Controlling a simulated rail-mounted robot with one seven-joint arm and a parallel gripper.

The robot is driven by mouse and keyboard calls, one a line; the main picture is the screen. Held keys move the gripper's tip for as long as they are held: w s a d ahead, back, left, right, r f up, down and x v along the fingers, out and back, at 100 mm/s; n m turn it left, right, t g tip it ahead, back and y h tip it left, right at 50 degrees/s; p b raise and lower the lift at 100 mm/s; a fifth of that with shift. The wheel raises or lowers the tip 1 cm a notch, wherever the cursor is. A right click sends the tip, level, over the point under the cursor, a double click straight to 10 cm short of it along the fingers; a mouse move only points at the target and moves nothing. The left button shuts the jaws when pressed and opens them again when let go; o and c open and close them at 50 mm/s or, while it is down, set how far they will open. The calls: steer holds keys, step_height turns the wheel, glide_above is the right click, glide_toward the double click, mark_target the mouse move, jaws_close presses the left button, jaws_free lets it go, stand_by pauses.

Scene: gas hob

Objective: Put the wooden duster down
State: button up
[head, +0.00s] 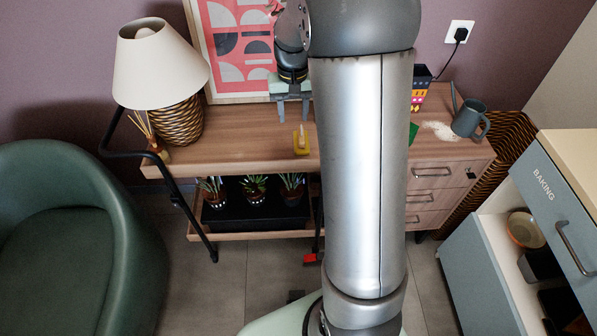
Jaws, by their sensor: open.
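A small yellow object with a pale, wood-coloured upright part (301,142), which looks like the wooden duster, rests on the wooden console top near its front edge. My gripper (293,116) is open, with its two fingers pointing down. It appears just above and behind the duster in the picture, and a gap shows between them. Nothing shows between the fingers. My arm column covers the middle of the console, so what lies behind it is hidden.
A lamp (160,65) with a woven base stands at the console's left. A framed print (235,50) leans behind. Potted plants (252,188) sit below. Console top left of the duster is clear.

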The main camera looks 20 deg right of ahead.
steer(key=s+a+n, duration=0.1)
steer(key=s+a, duration=0.4)
steer(key=s, duration=0.7)
steer(key=s+a+n, duration=0.2)
steer(key=s+a, duration=0.3)
steer(key=s, duration=0.8)
steer(key=shift+s+a+r, duration=0.15)
steer(key=shift+a+r, duration=0.15)
steer(key=shift+a, duration=0.1)
